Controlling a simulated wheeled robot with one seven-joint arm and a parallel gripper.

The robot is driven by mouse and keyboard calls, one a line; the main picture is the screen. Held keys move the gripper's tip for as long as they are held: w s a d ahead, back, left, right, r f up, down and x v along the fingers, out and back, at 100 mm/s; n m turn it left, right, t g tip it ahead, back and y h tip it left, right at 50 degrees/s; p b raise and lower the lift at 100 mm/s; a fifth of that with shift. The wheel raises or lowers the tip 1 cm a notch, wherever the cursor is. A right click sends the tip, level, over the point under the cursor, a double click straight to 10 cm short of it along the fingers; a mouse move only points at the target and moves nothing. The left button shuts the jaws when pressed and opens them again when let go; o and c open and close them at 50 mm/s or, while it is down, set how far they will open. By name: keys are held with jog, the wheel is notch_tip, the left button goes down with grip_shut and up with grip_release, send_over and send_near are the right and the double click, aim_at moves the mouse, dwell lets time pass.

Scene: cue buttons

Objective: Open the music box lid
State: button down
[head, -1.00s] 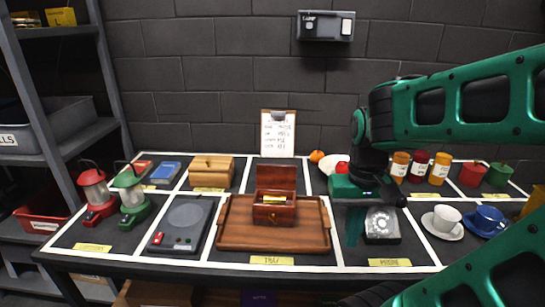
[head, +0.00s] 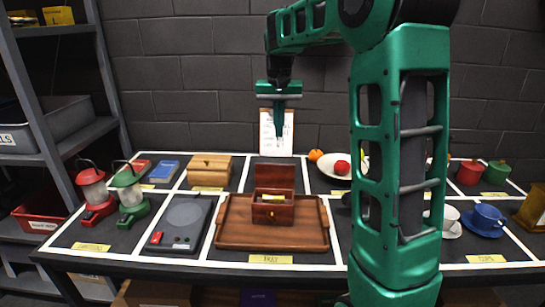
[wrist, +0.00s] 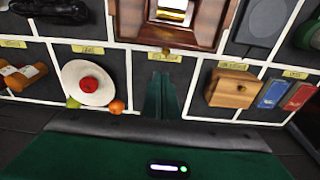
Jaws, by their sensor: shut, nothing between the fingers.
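The music box (head: 273,210) is a small reddish-brown wooden box on the wooden tray (head: 232,236). Its lid (head: 275,177) stands upright at the back, and something yellow and pale shows inside the box. It also shows at the top of the wrist view (wrist: 207,38), partly cut off. My gripper (head: 279,137) is shut and empty, pointing down in the air in front of the clipboard, above and behind the box. In the wrist view its green fingers (wrist: 160,82) are together, clear of the music box.
A clipboard (head: 267,146) stands against the wall. A white plate (head: 327,169) with a red fruit lies right of it, a wooden box (head: 209,171) left. Red and green lanterns (head: 130,195) stand at left, cups (head: 486,219) at right. My arm hides part of the table's right side.

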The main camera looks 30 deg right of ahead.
jog(key=w, duration=0.2)
send_over(275, 174)
jog(key=w+d, duration=0.2)
jog(key=w, duration=0.1)
jog(key=shift+a+f, duration=0.2)
jog(key=shift+f, duration=4.3)
jog(key=shift+d, duration=0.1)
